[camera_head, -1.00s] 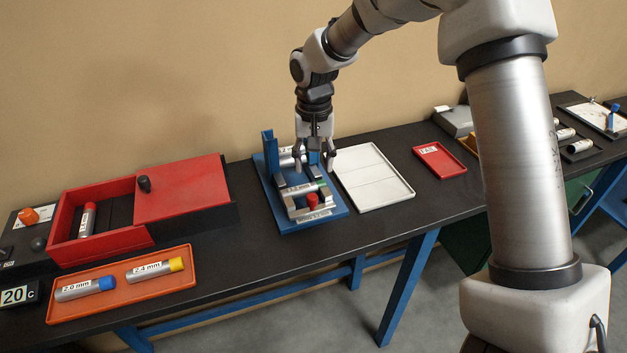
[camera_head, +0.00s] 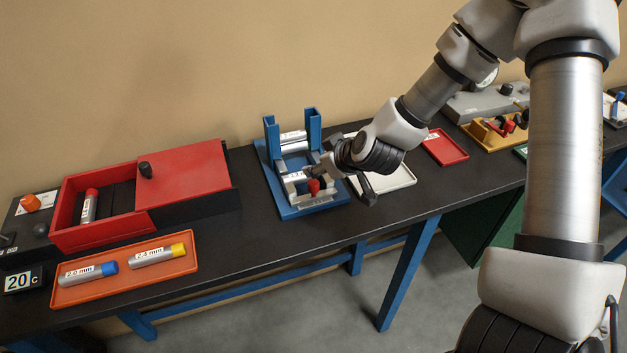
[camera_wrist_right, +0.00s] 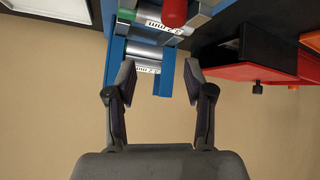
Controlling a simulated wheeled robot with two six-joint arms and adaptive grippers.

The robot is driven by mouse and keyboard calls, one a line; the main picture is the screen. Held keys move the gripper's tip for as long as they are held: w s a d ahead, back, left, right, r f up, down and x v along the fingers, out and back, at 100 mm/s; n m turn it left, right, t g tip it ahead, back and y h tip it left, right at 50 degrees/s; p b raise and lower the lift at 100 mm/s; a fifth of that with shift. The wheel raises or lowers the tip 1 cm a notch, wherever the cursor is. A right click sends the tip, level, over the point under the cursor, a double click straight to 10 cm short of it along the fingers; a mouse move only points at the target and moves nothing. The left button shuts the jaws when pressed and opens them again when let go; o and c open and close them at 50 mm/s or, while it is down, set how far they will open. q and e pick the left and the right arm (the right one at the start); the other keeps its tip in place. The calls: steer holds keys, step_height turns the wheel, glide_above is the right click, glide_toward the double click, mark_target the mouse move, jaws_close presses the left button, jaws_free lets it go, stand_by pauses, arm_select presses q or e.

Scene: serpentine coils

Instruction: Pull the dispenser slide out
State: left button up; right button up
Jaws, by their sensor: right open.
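The dispenser (camera_head: 285,205) stands on the bench with a blue base and two blue uprights at the back. A silver cylinder lies between the uprights (camera_head: 293,137). A grey slide part with a red knob (camera_head: 313,186) is at its front; a labelled cylinder lies behind the knob. My right gripper (camera_head: 341,182) is open and tilted sideways at the dispenser's right, partly covering it. In the right wrist view the open fingers (camera_wrist_right: 160,72) face the uprights, two labelled cylinders (camera_wrist_right: 148,58) and the red knob (camera_wrist_right: 174,12). I cannot tell whether they touch anything. My left gripper is not in view.
A white tray (camera_head: 402,181) lies right of the dispenser, partly behind my arm. A red tray (camera_head: 446,150) lies beyond it. Left are a red box (camera_head: 100,235) with a sliding lid and an orange tray (camera_head: 120,284) with two cylinders. Bare bench lies before the dispenser.

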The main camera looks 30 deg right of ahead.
mark_target(314, 183)
steer(key=s+f+m, duration=0.2)
steer(key=s, duration=0.2)
steer(key=shift+n, duration=0.3)
steer(key=x, duration=0.2)
steer(key=b+x, duration=0.1)
steer(key=x, duration=0.3)
steer(key=shift+w+a+f, duration=0.1)
steer(key=shift+w+a, duration=0.25)
steer(key=shift+a, duration=0.05)
steer(key=shift+w+f, duration=0.35)
steer(key=shift+f, duration=0.05)
steer(key=shift+y, duration=0.3)
steer(key=shift+s+r, duration=0.1)
jaws_close()
